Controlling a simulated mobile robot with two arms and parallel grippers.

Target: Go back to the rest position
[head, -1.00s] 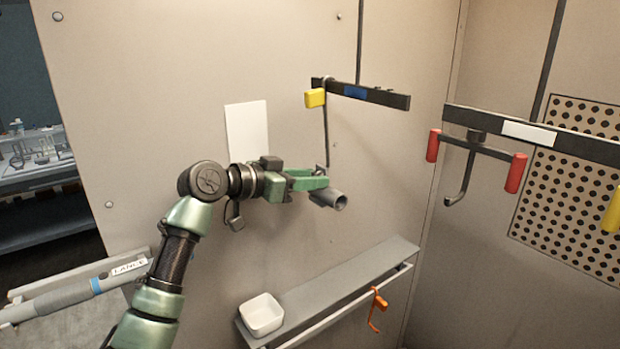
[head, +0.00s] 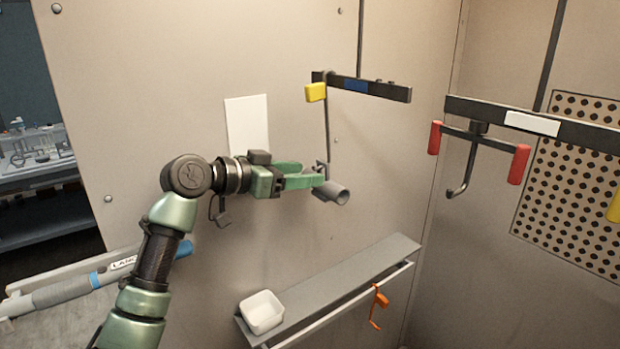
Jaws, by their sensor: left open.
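My left gripper (head: 318,172) is open, with its green fingers pointing right. Its fingertips are right beside the grey pipe piece (head: 338,194); I cannot tell whether they still touch it. The pipe piece is at the lower end of a thin dark hook (head: 327,125) with a yellow block (head: 315,92) at its top. The hook comes down from a black bar (head: 385,91) with a blue label. My right gripper is not in view.
A lance (head: 65,290) lies at lower left. At right, a red-handled hook (head: 465,175) hangs from another bar. Wall space below the gripper is clear.

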